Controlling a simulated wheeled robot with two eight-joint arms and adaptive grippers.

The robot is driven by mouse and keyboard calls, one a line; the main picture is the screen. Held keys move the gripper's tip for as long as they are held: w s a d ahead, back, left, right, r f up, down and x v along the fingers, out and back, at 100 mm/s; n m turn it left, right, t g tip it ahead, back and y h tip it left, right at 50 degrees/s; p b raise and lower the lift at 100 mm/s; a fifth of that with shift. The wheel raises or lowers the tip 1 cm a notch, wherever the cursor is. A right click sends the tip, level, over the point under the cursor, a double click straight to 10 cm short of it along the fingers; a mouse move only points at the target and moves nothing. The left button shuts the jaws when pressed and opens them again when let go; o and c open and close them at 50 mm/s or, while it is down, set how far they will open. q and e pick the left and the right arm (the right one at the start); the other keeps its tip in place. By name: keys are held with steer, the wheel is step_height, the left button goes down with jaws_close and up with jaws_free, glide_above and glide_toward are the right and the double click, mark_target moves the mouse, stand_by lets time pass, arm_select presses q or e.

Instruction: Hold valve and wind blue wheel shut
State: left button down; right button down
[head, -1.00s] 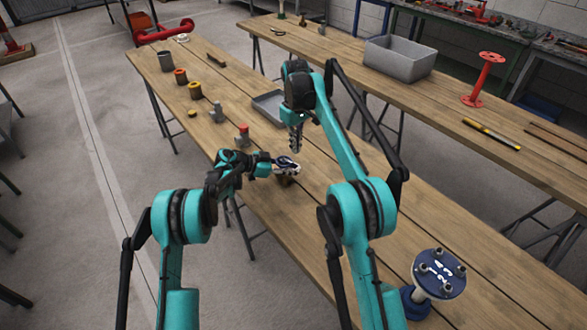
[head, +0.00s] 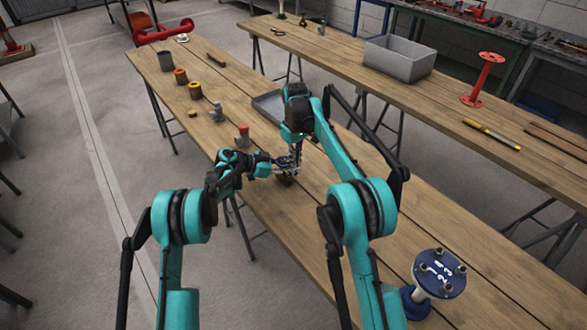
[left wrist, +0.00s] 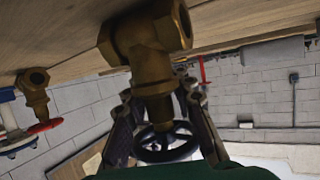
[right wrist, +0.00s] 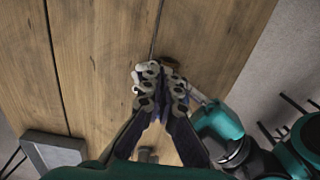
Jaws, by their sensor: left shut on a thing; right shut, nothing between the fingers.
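The brass valve (left wrist: 150,50) is at the table, low in the head view (head: 285,181). Its dark blue handwheel (left wrist: 166,145) shows in the left wrist view, where the picture is turned over. My left gripper (left wrist: 160,98) is shut on the valve, with a finger on each side of the brass neck. My right gripper (right wrist: 160,72) points down over the valve, its fingers together and empty. In the head view the right gripper (head: 296,163) largely covers the wheel. Whether its fingertips touch the wheel I cannot tell.
A grey tray (head: 268,107) and a red-topped part (head: 243,134) lie beyond the valve. Several small parts line the table's left edge. A blue flanged part (head: 438,272) stands at the near right.

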steer(key=shift+a, duration=0.15)
stand_by(0.3)
steer(key=shift+s+a, duration=0.25)
steer(key=shift+s, duration=0.05)
steer(key=shift+s+a, duration=0.5)
steer(key=shift+a, duration=0.05)
steer(key=shift+s+a, duration=0.15)
steer(key=shift+a, duration=0.2)
steer(key=shift+a, duration=0.3)
steer(key=shift+s, duration=0.1)
step_height(320, 180, up, 6)
steer(key=shift+s+d, duration=0.15)
steer(key=shift+s, duration=0.15)
stand_by(0.6)
